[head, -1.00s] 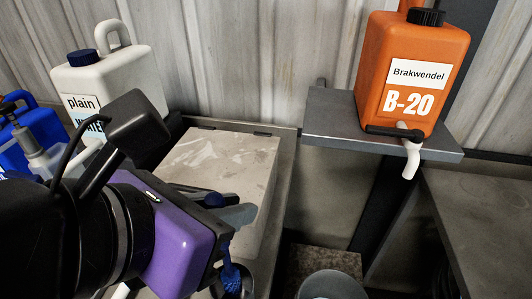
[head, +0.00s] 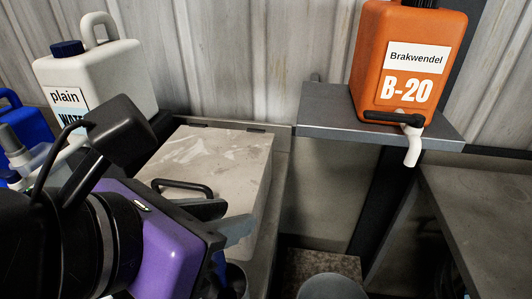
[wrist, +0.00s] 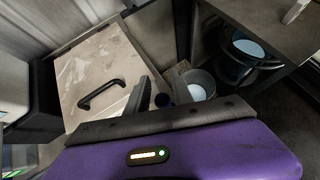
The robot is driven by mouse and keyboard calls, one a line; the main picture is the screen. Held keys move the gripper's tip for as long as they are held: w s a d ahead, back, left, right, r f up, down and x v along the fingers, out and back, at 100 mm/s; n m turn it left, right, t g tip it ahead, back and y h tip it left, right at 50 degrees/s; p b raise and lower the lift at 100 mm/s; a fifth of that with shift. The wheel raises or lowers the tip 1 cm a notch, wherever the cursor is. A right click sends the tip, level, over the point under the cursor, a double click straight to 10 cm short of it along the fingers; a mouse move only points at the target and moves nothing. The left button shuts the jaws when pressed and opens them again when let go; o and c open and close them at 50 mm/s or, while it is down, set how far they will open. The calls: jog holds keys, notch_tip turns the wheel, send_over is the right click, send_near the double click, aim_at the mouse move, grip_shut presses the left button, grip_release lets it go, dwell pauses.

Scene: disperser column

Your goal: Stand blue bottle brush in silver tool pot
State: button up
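My gripper (head: 226,219) is at the lower left of the head view, above the front right of the grey lidded box. Part of the blue bottle brush (head: 218,263) shows below the fingers, mostly hidden by my purple gripper body.
The grey box (head: 225,160) has a black handle (head: 182,187) on its lid. A white jug (head: 95,75) and a blue container stand left. An orange B-20 canister (head: 410,60) with a tap sits on a shelf (head: 320,117). A bucket (head: 332,287) stands below.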

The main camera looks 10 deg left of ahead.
jog(key=shift+o, duration=0.7)
jog(key=v, duration=0.7)
jog(key=shift+s+r, duration=0.2)
jog(key=shift+s, duration=0.1)
jog(key=shift+s+a, duration=0.1)
jog(key=shift+a, duration=0.1)
